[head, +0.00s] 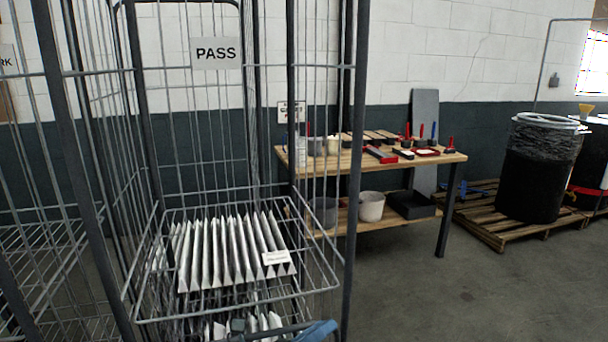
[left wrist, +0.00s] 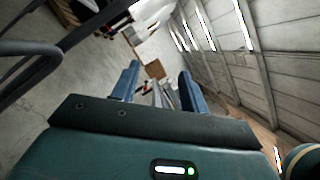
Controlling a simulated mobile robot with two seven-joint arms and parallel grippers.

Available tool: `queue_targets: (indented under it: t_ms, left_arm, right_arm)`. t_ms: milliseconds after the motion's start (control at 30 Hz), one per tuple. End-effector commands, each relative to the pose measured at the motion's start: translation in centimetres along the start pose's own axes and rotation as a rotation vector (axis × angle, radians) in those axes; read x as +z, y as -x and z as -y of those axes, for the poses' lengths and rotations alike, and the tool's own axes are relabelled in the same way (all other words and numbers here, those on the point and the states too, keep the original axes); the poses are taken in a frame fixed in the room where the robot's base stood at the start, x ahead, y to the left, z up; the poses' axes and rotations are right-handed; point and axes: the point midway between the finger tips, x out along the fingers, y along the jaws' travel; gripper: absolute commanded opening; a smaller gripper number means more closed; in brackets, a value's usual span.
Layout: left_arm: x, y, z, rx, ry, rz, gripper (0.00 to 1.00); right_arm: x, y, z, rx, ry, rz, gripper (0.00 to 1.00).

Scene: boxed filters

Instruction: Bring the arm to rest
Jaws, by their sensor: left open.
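My left gripper (head: 304,329) shows only in part at the bottom edge of the head view, as a blue piece and a dark bar in front of the wire cage. In the left wrist view its two blue fingers (left wrist: 160,76) stand apart with nothing held between them. My right gripper is in neither view. A row of white pleated filters (head: 228,250) stands in the wire basket (head: 316,291) of the cage, above and behind the left gripper. A small white label lies at the row's right end.
The tall wire cage (head: 361,130) bears a PASS sign (head: 216,53). A wooden bench (head: 448,158) with tools and bins stands behind it. A pallet (head: 491,236) with a black drum (head: 533,180) is at right. The floor at lower right is clear.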

Motion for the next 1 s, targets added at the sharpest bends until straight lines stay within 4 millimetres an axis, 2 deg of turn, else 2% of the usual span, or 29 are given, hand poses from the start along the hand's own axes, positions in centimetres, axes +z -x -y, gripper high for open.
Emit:
queue_targets:
  t_ms: [33,167,300,400,500,600,700,1000]
  left_arm:
    - [-0.6,2.2,-0.9,0.066,0.215,0.102,0.45]
    - [-2.0,8.6,-3.9,0.222,0.762,0.378,0.45]
    - [-5.8,16.8,-6.4,0.369,1.328,0.697,0.45]
    - [-9.3,22.3,-6.9,0.451,1.671,0.922,0.45]
    - [-12.4,26.5,-6.5,0.508,1.924,1.111,0.45]
    - [-14.6,29.1,-5.8,0.542,2.081,1.243,0.45]
    - [-15.6,30.3,-5.4,0.557,2.157,1.31,0.45]
    - [-15.9,30.6,-5.3,0.561,2.18,1.33,0.45]
  right_arm:
    - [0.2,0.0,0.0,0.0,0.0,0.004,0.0]
    - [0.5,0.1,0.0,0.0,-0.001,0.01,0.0]
    - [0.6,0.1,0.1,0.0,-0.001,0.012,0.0]
    - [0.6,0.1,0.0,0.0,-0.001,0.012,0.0]
    - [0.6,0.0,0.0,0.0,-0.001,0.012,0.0]
    - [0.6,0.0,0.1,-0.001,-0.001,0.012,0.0]
    - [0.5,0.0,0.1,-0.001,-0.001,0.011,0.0]
    - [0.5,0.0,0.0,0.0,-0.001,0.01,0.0]
